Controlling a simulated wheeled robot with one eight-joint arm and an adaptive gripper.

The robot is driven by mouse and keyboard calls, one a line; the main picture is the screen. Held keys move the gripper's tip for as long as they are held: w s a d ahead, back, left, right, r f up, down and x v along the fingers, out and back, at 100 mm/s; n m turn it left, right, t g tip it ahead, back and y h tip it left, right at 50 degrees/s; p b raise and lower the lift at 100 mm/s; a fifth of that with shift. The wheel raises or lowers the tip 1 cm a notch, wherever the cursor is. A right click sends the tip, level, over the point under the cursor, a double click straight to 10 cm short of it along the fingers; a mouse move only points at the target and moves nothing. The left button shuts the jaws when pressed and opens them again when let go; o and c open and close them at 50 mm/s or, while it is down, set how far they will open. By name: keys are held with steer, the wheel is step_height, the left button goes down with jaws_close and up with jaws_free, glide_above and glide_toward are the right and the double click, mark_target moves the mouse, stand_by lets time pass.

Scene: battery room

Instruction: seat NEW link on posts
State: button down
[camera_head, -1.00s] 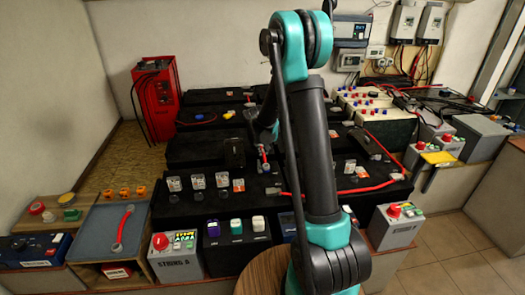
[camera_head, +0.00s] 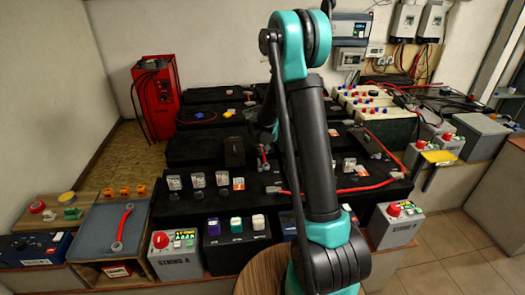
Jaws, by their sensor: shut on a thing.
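My gripper (camera_head: 265,133) is small and partly hidden behind my own arm, over the middle of the black battery rack. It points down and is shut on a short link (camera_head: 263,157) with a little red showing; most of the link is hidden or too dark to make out. I cannot tell whether the link touches any posts. Another red link (camera_head: 125,222) with grey ends lies on the grey tray (camera_head: 92,238) at the left. The posts below my gripper are hidden or too small to tell.
Black batteries (camera_head: 200,209) fill the middle, with several clear-capped parts and a red cable (camera_head: 370,187). A red charger (camera_head: 158,97) stands at the back left. The floor at the right is clear.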

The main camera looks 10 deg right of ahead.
steer(key=c, duration=1.5)
jaws_free()
steer(key=shift+o, duration=0.4)
steer(key=o, duration=0.4)
steer(key=shift+c, duration=0.2)
steer(key=shift+r, duration=4.05)
